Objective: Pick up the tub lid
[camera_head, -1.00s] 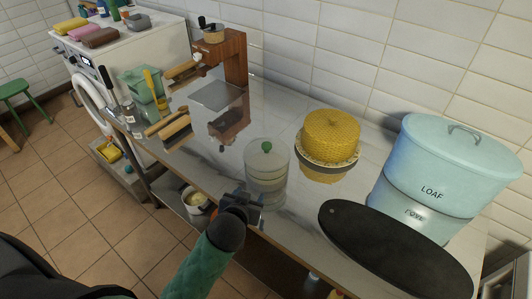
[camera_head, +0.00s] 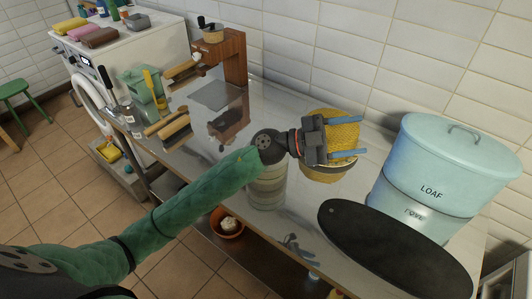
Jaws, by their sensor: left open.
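A light blue oval bin marked LOAF stands at the right, its lid (camera_head: 462,140) on top with a grey handle. A clear round tub (camera_head: 267,190) stands mid-table; its upper part, where a lid would be, is hidden behind my left forearm. I cannot tell which lid is the tub lid. My left gripper (camera_head: 362,137) is open, its two blue fingers pointing right, in front of the yellow textured round thing (camera_head: 345,134) in the picture. I cannot tell if they touch. My right gripper is not in view.
A black oval board (camera_head: 395,250) lies at the table's front right. An orange bowl (camera_head: 228,222) sits below. The tiled wall closes off the back.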

